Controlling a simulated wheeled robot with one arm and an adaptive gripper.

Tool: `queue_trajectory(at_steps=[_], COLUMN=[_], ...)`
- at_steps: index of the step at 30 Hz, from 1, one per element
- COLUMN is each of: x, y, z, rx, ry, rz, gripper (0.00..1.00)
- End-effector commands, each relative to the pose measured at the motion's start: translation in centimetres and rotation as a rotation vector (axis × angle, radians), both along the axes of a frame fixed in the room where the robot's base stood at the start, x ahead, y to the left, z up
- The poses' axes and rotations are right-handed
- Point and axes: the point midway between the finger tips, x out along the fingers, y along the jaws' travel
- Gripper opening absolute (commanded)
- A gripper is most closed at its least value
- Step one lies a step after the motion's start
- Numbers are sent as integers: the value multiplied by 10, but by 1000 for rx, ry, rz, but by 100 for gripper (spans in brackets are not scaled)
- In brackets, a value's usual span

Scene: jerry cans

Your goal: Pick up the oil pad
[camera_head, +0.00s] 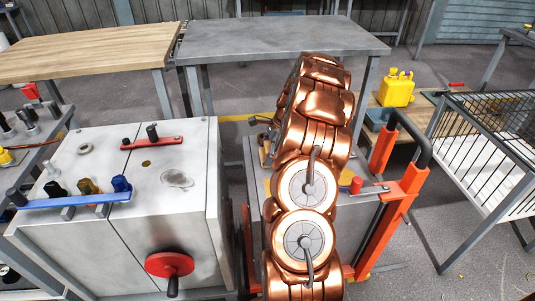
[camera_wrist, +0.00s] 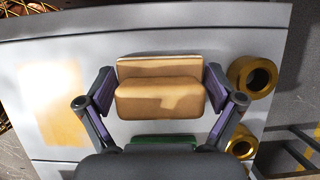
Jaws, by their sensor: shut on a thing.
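In the wrist view, a tan-orange block-shaped pad (camera_wrist: 160,98), which I take for the oil pad, sits between the two fingers of my gripper (camera_wrist: 160,88). The purple-grey fingers press on its left and right ends, so the gripper is shut on it. The pad is in front of a grey metal surface (camera_wrist: 225,45); I cannot tell whether it still touches that surface. In the head view my copper arm hides the pad and most of the gripper.
Brass rings (camera_wrist: 252,76) lie right of the pad, and a green item (camera_wrist: 163,141) is close below it. A cart with orange posts (camera_head: 382,150) stands behind my arm. A grey cabinet (camera_head: 180,220) is left, a wire-sided cage (camera_head: 490,140) right, and a yellow jerry can (camera_head: 397,90) behind.

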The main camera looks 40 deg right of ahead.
Motion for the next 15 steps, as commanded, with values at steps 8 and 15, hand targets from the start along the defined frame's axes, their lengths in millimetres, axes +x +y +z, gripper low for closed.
queue_trajectory(at_steps=[8, 15], x=[0, -7], y=[0, 3], z=[20, 35], rx=[-3, 3], ry=[-2, 2], rz=[1, -1], gripper=[49, 49])
